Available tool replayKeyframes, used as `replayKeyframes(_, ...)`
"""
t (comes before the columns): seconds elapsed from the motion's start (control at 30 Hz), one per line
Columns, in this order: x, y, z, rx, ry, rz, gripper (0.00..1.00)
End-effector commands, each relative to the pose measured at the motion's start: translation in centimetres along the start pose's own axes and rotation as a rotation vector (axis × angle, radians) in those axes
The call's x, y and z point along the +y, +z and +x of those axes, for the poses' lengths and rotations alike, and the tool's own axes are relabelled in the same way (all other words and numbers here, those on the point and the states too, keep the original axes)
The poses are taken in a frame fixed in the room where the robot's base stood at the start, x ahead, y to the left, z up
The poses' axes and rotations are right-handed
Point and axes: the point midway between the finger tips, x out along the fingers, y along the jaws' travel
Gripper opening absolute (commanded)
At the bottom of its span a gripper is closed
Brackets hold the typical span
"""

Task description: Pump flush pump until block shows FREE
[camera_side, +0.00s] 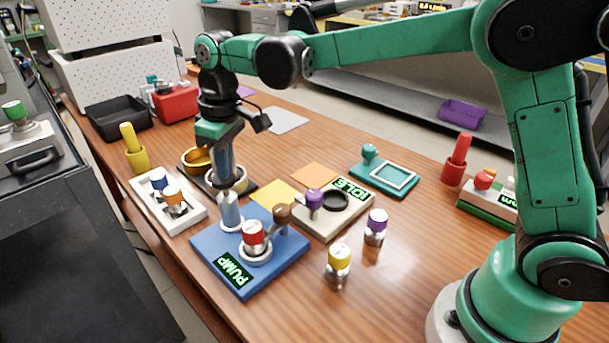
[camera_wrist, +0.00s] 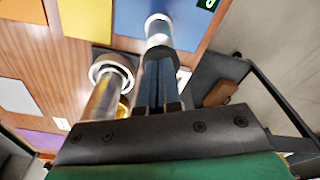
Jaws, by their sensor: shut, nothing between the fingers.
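The pump (camera_side: 280,262) is a blue base with a green display reading PUMP (camera_side: 233,269), a red-topped knob (camera_side: 252,233), a brown-knobbed lever (camera_side: 282,214) and a pale upright cylinder (camera_side: 231,212). My gripper (camera_side: 228,186) points down with its fingers together and empty, directly above or touching the cylinder's top; I cannot tell which. In the wrist view the shut blue fingers (camera_wrist: 158,58) line up with the pale cylinder top (camera_wrist: 158,25). A beige block (camera_side: 322,228) has a purple knob, a dark ring and a display that seems to read HOLE (camera_side: 352,188). I see no FREE text.
A clear column (camera_wrist: 108,95) stands close beside my fingers. A white block (camera_side: 165,208) with blue and orange knobs is left of the pump. Loose yellow (camera_side: 339,258) and purple (camera_side: 376,224) knobbed pieces stand right of it. The front right table is clear.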

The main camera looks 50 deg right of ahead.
Motion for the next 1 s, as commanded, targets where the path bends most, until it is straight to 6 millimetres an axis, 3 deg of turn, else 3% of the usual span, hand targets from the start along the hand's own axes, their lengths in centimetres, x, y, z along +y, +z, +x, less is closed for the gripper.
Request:
replayKeyframes(0.1, 0.0, 0.1, 1.2, -0.001, 0.000, 0.000, 0.00)
replayKeyframes(0.27, 0.0, 0.2, 1.1, -0.001, 0.000, 0.000, 0.00)
replayKeyframes(0.53, 0.0, 2.9, -0.2, -0.002, 0.000, 0.000, 0.00)
replayKeyframes(0.87, 0.0, 3.0, -0.3, -0.001, 0.000, 0.000, 0.00)
replayKeyframes(1.0, 0.0, 3.0, -1.5, -0.001, 0.000, 0.000, 0.00)
